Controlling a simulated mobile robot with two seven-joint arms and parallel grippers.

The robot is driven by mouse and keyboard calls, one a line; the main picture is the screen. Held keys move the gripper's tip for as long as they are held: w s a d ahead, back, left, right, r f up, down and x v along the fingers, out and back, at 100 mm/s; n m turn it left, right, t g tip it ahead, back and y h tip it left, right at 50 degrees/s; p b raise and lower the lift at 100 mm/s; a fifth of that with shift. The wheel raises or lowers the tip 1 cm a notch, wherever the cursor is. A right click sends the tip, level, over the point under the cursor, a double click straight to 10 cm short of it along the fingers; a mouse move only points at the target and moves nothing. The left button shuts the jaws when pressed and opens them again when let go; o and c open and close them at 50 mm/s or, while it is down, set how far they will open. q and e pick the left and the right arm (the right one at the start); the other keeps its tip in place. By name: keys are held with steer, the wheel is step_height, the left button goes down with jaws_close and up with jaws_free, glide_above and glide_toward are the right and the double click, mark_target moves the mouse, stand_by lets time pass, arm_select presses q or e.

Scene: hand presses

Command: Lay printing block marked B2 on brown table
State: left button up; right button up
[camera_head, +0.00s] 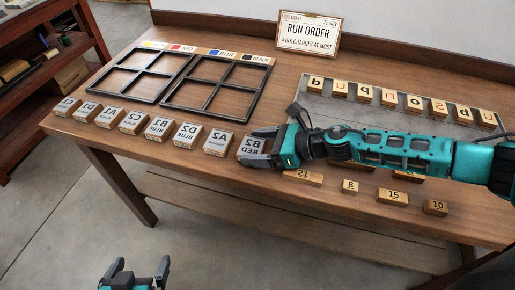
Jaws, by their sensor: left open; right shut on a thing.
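The printing block marked B2 (254,145), a small light block with mirrored lettering that includes RED, is at the right end of the front row. My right gripper (251,147), its arm coming in from the right, is shut on it, one finger on the far side and one on the near side. I cannot tell whether the block touches the brown table (270,225) or is slightly lifted. My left gripper (136,269) is open and empty at the bottom edge of the view, low in front of the table.
Several similar blocks, including A2 (218,143), stand in a row to the left. Behind them lie two black frames (215,82). A tray (340,104) holds letter blocks at the right, partly behind my arm. Number blocks (392,197) and a RUN ORDER sign (309,32) are also here.

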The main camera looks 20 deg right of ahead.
steer(key=shift+f, duration=0.15)
steer(key=o, duration=1)
steer(key=shift+o, duration=0.2)
steer(key=shift+r, duration=0.3)
steer(key=v, duration=0.3)
steer(key=b+v, duration=0.1)
steer(key=v, duration=0.6)
steer(key=shift+s+d+f+b, duration=0.15)
steer(key=shift+s+d+b, duration=0.1)
steer(key=shift+b, duration=0.15)
steer(key=shift+s+d, duration=0.15)
steer(key=shift+d, duration=0.05)
steer(key=shift+s+d+r, duration=0.2)
steer(key=shift+d+r, duration=0.05)
steer(key=shift+r, duration=0.2)
